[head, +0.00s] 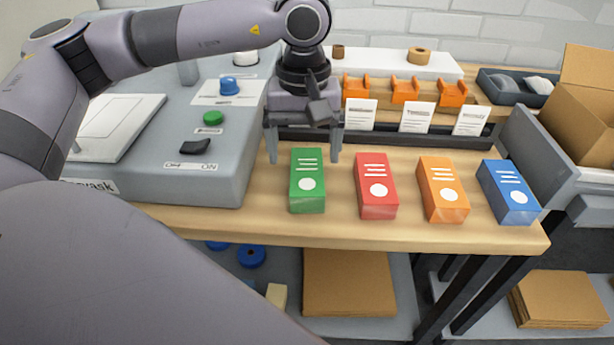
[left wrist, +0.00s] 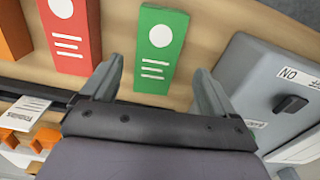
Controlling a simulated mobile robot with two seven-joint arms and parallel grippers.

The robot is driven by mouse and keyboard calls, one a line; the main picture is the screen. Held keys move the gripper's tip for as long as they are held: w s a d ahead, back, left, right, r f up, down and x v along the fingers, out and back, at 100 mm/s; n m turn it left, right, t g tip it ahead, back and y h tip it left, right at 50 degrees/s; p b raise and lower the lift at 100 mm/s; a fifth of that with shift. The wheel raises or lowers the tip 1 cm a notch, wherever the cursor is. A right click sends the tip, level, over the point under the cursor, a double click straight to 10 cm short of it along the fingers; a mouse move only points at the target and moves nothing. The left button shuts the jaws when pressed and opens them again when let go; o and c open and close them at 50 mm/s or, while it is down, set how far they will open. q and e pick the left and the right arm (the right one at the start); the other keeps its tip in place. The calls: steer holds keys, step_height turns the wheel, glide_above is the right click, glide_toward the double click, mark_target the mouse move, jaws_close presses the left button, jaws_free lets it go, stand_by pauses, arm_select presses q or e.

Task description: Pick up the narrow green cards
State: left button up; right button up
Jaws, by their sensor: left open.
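The narrow green cards are a green pack (head: 307,190) with a white circle and white lines, lying on the wooden table at the left end of a row of packs. My left gripper (head: 304,155) is open above the pack's far end, its two fingers to either side. In the left wrist view the green pack (left wrist: 158,55) shows between the open fingers of the left gripper (left wrist: 163,80), with its far part toward the gripper's palm. I cannot tell whether the fingers touch it. My right gripper is not in view.
Red (head: 376,188), orange (head: 442,190) and blue (head: 508,192) packs lie to the right on the wooden table (head: 350,232). A grey machine (head: 215,165) with a green button (head: 213,118) stands close on the left. Orange holders (head: 405,92) with white labels stand behind.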

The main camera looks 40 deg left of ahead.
mark_target(307, 170)
arm_select(q)
steer(key=f, duration=0.5)
steer(key=shift+w+f, duration=0.2)
steer(key=shift+w, duration=0.05)
steer(key=c, duration=1.2)
steer(key=shift+r, duration=0.15)
